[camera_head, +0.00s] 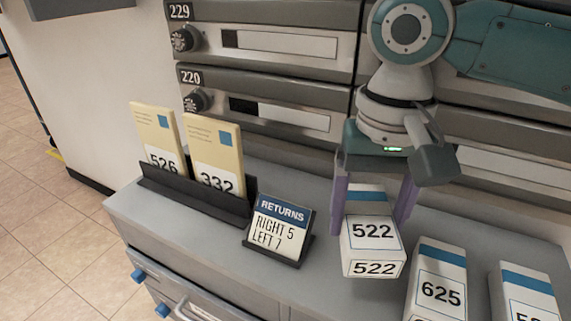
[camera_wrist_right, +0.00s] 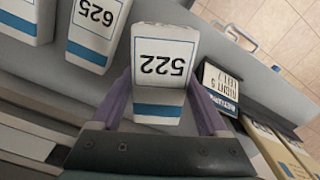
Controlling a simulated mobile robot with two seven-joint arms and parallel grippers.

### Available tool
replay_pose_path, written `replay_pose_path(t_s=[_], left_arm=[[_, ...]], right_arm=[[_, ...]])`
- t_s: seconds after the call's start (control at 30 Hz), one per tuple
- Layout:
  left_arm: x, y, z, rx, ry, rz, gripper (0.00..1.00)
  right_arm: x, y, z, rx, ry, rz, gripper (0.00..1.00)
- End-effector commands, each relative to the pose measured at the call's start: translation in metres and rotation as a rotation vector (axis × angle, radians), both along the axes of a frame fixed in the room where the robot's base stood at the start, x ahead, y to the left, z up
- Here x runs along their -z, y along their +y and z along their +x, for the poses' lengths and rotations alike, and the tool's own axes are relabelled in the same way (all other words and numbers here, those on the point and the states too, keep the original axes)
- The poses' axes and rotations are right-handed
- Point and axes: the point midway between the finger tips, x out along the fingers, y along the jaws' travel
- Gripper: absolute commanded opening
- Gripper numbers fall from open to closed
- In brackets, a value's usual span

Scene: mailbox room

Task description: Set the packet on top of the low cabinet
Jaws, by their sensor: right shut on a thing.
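My right gripper (camera_head: 372,212) is shut on the white packet (camera_head: 373,245) with a blue band and the number 522. Its two purple fingers clasp the packet's sides. The packet also shows between the fingers in the right wrist view (camera_wrist_right: 163,62). It is over the grey top of the low cabinet (camera_head: 170,224), left of the 625 packet; I cannot tell whether its base touches the top. My left gripper is not in view.
The 625 packet (camera_head: 438,285) and another packet (camera_head: 526,297) stand to the right. A RETURNS sign (camera_head: 278,228) and a black rack (camera_head: 196,196) with yellow envelopes (camera_head: 217,160) stand left. Numbered mailboxes (camera_head: 270,95) rise behind. Bare cabinet top lies in front of the rack.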

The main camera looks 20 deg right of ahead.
Motion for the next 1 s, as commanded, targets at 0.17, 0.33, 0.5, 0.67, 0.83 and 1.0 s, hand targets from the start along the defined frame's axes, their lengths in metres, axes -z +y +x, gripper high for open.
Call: replay_pose_path(t_s=[0.17, 0.33, 0.5, 0.67, 0.83, 1.0], left_arm=[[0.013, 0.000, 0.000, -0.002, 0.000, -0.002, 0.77], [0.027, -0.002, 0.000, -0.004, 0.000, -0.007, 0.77], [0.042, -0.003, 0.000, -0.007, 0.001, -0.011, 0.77], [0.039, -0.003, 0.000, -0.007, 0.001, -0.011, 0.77], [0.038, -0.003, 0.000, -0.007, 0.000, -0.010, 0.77], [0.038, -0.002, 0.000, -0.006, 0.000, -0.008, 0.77]], right_arm=[[0.019, 0.000, 0.000, 0.000, -0.001, 0.000, 0.14], [0.040, 0.000, 0.000, -0.001, 0.001, 0.000, 0.14], [0.062, 0.000, 0.000, 0.000, 0.000, 0.000, 0.14], [0.060, 0.000, 0.000, 0.000, -0.001, 0.000, 0.14], [0.061, 0.001, 0.000, 0.000, -0.001, 0.002, 0.14], [0.063, 0.001, 0.000, 0.000, -0.001, 0.002, 0.92]])
